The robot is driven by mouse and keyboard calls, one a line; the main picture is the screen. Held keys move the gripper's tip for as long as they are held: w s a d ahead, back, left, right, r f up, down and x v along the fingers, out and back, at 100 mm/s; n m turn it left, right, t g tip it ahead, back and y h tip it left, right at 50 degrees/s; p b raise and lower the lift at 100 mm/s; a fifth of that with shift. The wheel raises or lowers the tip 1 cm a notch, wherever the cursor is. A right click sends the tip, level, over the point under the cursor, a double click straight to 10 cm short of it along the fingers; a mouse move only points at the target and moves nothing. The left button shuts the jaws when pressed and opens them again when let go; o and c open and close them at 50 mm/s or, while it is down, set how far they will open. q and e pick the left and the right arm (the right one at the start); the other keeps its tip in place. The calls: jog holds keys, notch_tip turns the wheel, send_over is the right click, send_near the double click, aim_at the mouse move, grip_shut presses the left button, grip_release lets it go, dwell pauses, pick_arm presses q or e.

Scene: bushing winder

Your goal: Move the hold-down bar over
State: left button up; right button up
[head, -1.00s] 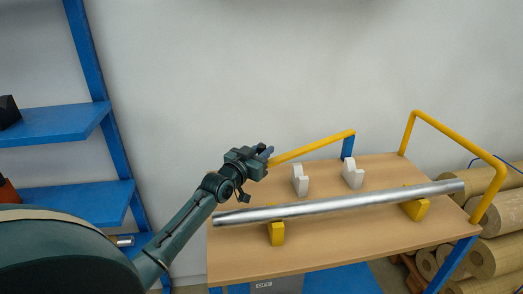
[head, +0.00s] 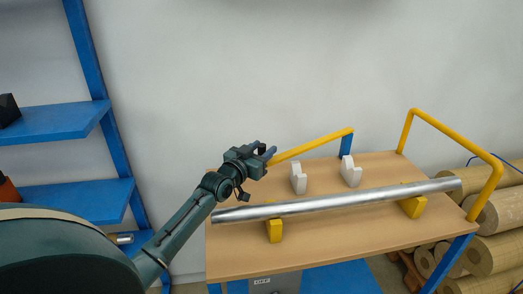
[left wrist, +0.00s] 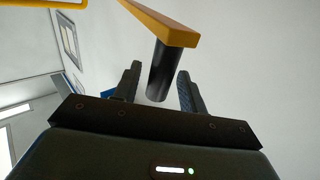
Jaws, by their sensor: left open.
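The hold-down bar (head: 310,145) is a yellow bar at the table's back left, joined to a blue post at its right end. Its left end is at my left gripper (head: 266,151). In the left wrist view the bar (left wrist: 155,18) crosses the top, and a dark round grip (left wrist: 158,75) hangs from it between the fingers of my left gripper (left wrist: 157,85). The fingers are open, with a gap on each side of the grip. A long silver tube (head: 340,201) rests on two yellow blocks on the table. My right gripper is not in view.
The wooden table (head: 330,240) has two white hooked cradles (head: 298,178) behind the tube. A yellow loop rail (head: 455,137) stands at its right end. Blue shelves (head: 75,198) are at left, and brown rolls (head: 492,255) lie at right. The wall behind is bare.

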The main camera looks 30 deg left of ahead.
pick_arm(q)
notch_tip(320, 180, up, 10)
dwell(0.5)
jog(key=shift+c, duration=0.3)
